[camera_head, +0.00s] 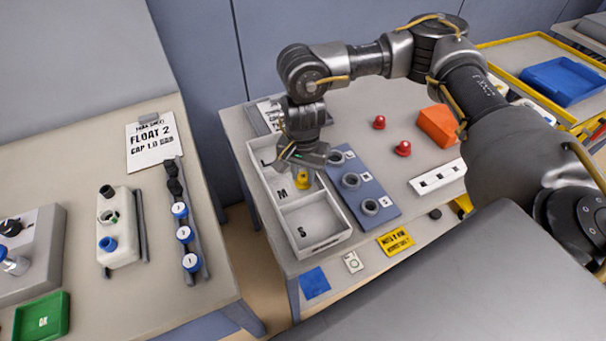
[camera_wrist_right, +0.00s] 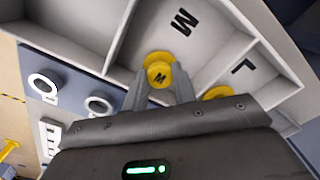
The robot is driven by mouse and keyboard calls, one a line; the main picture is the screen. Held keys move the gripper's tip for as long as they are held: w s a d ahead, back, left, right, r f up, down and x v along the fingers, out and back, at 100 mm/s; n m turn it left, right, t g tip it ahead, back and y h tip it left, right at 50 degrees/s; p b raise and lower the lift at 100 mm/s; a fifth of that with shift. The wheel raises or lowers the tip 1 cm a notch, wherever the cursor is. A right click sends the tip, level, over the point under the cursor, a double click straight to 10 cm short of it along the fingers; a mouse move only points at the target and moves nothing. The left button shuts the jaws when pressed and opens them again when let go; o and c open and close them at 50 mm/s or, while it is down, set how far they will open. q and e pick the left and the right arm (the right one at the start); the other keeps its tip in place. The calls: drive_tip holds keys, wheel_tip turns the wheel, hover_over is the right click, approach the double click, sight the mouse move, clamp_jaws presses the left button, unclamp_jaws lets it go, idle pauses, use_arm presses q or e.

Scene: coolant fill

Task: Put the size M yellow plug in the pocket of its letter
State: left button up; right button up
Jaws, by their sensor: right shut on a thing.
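The yellow plug marked M (camera_head: 303,181) is between the fingertips of my right gripper (camera_head: 304,168); its lettered top also shows in the right wrist view (camera_wrist_right: 159,73). The gripper is shut on it and points down into the white tray (camera_head: 346,234). The plug is at the pocket lettered M (camera_head: 282,193), next to the divider of the S pocket (camera_head: 313,220). I cannot tell whether it touches the pocket floor. In the wrist view, another yellow plug (camera_wrist_right: 217,92) is in the L pocket, partly hidden by the gripper. My left gripper is not in view.
A blue board (camera_head: 375,213) with several grey rings stands right of the tray. Red plugs (camera_head: 403,148), an orange block (camera_head: 437,126) and a white strip (camera_head: 437,177) lie further right. A gap separates this table from the left bench (camera_head: 80,165).

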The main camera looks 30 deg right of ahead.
sight(303, 176)
drive_tip(key=shift+f, duration=0.2)
drive_tip(key=o, duration=0.7)
drive_tip(key=shift+r, duration=0.1)
drive_tip(key=shift+r, duration=0.5)
wheel_tip(303, 176, up, 11)
drive_tip(key=shift+r+b, duration=0.15)
drive_tip(key=shift+b, duration=0.55)
